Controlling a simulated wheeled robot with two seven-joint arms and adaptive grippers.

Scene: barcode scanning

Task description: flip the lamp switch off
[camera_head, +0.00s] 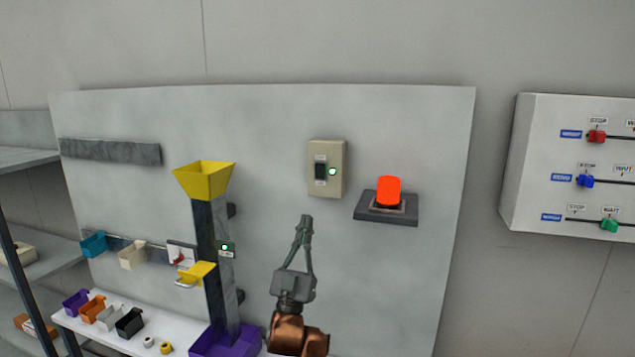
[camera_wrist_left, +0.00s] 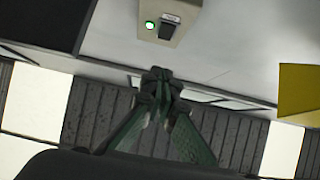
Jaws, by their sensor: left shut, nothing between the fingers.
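The lamp switch is a beige wall plate (camera_head: 326,150) with a dark rocker (camera_head: 320,171) and a lit green light beside it. It is mounted on the grey panel. In the left wrist view the switch plate (camera_wrist_left: 175,17) shows at the top, its green light lit. An orange-red lamp (camera_head: 388,190) glows on a dark shelf to the right of the switch. My left gripper (camera_head: 306,218) is shut and empty, pointing up, below the switch plate and apart from it in the picture. Its fingertips (camera_wrist_left: 160,75) meet in the left wrist view. My right gripper is not in view.
A yellow funnel (camera_head: 204,180) on a dark column stands left of the switch. A control box (camera_head: 545,150) with coloured sliders hangs at the right. Small coloured bins stand on a white table (camera_head: 80,318) at lower left. The panel (camera_head: 430,275) is bare below the lamp.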

